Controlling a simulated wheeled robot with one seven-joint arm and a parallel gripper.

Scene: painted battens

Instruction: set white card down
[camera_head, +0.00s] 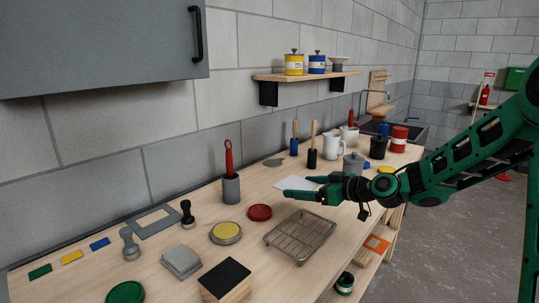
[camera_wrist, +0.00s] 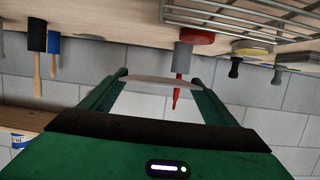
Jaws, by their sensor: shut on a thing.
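The white card (camera_head: 293,183) is a thin, pale sheet held flat between the green fingers of my gripper (camera_head: 300,187). In the head view it appears above the wooden worktop, behind the wire rack; the exact gap below it is hard to tell. In the wrist view the card (camera_wrist: 160,79) shows nearly edge-on as a greyish strip between the two fingertips (camera_wrist: 159,77). My gripper is shut on it. The worktop (camera_head: 185,220) shows upside down in the wrist view.
A wire rack (camera_head: 300,236), red round tin (camera_head: 260,212) and grey holder with a red tool (camera_head: 231,188) stand near the card. A grey flat piece (camera_head: 274,162), black-headed mallet (camera_head: 312,158) and white jug (camera_head: 332,146) are behind. A shelf (camera_head: 300,76) hangs above.

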